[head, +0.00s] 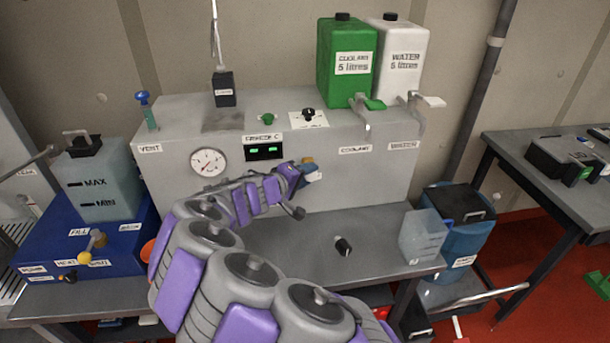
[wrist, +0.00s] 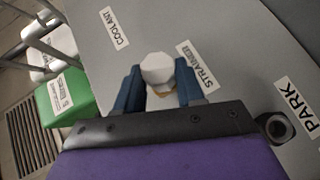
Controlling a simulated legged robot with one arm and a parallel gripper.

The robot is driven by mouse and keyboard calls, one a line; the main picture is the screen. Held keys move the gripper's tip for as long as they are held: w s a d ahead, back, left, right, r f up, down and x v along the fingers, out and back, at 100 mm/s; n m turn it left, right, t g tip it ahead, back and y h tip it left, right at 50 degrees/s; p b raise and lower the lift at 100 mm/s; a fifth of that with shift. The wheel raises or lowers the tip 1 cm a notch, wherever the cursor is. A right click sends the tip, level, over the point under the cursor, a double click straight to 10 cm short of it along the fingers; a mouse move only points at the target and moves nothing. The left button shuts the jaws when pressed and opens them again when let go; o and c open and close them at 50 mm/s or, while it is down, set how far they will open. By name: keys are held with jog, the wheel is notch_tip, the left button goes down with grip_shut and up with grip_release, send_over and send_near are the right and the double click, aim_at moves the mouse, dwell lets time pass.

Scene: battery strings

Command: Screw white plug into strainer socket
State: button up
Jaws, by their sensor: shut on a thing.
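The white plug (wrist: 158,70) shows in the wrist view between the two blue fingers of my gripper (wrist: 160,85), which is shut on it. A little yellow-orange shows at the plug's lower edge. The STRAINER label (wrist: 197,66) is on the grey panel just right of the plug. The strainer socket itself is not visible; I cannot tell whether the plug is seated in it. In the head view my gripper (head: 308,167) is at the front face of the grey cabinet (head: 375,185), below and right of the small display, and mostly hides the plug.
A PARK label (wrist: 297,103) has a dark round ring (wrist: 277,128) beside it. Coolant (head: 347,75) and water (head: 402,62) containers stand above, with taps overhanging the front. A black knob-like part (head: 343,246) lies on the bench. A clear container (head: 423,236) stands at the right edge.

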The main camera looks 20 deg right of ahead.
jog(key=shift+d+r+m+y+p, duration=0.1)
jog(key=shift+r+m+y+p, duration=0.25)
jog(key=shift+m+y, duration=0.4)
jog(key=o, duration=1.3)
jog(key=shift+f, duration=0.15)
jog(key=shift+c, duration=0.2)
